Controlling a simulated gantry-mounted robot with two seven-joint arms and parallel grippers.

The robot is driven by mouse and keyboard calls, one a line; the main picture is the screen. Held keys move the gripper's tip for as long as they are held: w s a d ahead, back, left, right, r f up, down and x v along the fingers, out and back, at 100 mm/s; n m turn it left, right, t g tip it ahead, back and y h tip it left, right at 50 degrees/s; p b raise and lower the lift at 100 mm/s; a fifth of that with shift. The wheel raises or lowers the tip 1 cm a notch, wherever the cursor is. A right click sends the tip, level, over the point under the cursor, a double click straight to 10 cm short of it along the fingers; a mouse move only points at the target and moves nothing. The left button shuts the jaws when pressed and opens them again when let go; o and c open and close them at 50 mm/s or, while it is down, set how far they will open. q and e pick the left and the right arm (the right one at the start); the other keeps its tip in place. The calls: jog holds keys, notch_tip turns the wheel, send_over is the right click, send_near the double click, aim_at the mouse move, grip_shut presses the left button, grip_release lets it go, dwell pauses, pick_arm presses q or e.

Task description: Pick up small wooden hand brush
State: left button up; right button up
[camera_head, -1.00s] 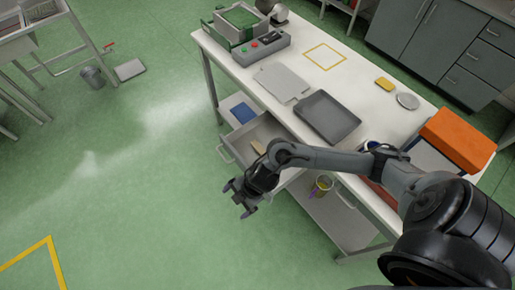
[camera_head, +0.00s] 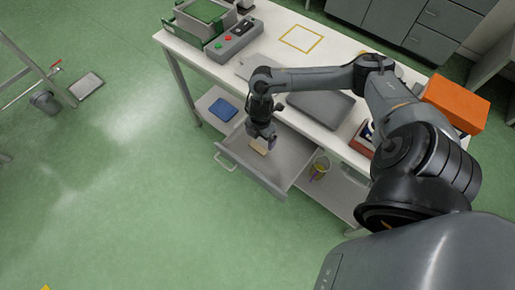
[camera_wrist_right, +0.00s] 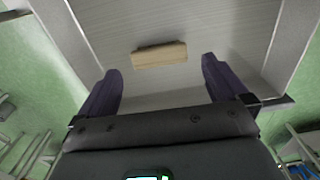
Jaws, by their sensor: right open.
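The small wooden hand brush (camera_head: 258,147) lies in the open drawer (camera_head: 281,181) under the white worktable. In the right wrist view the brush (camera_wrist_right: 159,55) shows as a pale wooden block with a thin dark edge along its top, lying crosswise on the drawer bottom (camera_wrist_right: 210,22). My right gripper (camera_head: 264,142) points down over the drawer, close to the brush. In the wrist view my right gripper (camera_wrist_right: 159,80) is open, its two dark fingers apart and nothing between them. The brush lies ahead of the fingertips, between their lines. My left gripper is not in view.
The worktable (camera_head: 300,40) carries a grey tray (camera_head: 322,108), a button box (camera_head: 233,42) and an orange box (camera_head: 455,102). A blue item (camera_head: 223,110) and a small bucket (camera_head: 319,169) are on the shelf below. The floor left of the drawer is clear.

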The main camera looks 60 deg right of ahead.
aim_at(258, 147)
jog(key=shift+w+f, duration=0.15)
jog(key=shift+f, duration=0.45)
jog(key=f, duration=0.2)
jog(key=a+f+b, duration=0.1)
jog(key=shift+w+f, duration=0.1)
jog(key=shift+f, duration=0.3)
jog(key=shift+d+f, duration=0.1)
jog(key=shift+f, duration=0.45)
jog(key=shift+c, duration=0.8)
jog(key=c, duration=0.6)
jog(key=shift+r, duration=0.15)
